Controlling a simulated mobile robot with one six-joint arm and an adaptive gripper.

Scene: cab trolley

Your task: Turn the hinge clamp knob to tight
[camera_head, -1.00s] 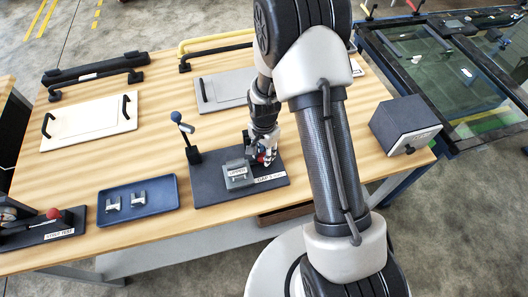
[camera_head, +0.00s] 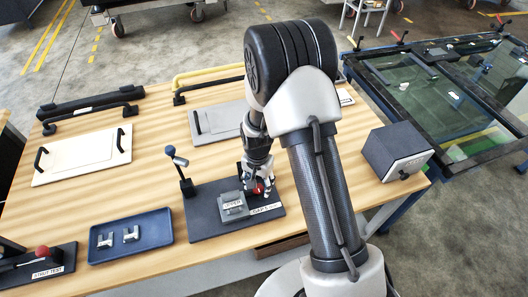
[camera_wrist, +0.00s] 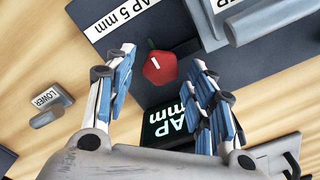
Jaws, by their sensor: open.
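The clamp knob (camera_wrist: 160,68) is red with a white mark on its face. It stands on the dark fixture base (camera_head: 203,225), beside a grey hinge block (camera_head: 233,206) with an "UPPER" label. In the head view the knob (camera_head: 258,190) is partly hidden by my fingers. My gripper (camera_head: 257,184) is over it, pointing down. In the wrist view my gripper (camera_wrist: 165,72) is open, one blue-padded finger on each side of the knob. Gaps show between the pads and the knob, so it is not gripped.
A dark display reading "GAP mm" (camera_wrist: 170,128) is close to the knob. A blue tray (camera_head: 130,252) with two metal brackets is left of the fixture. A post with a blue ball-ended lever (camera_head: 186,186) stands at its back left. A dark box (camera_head: 396,150) is on the right.

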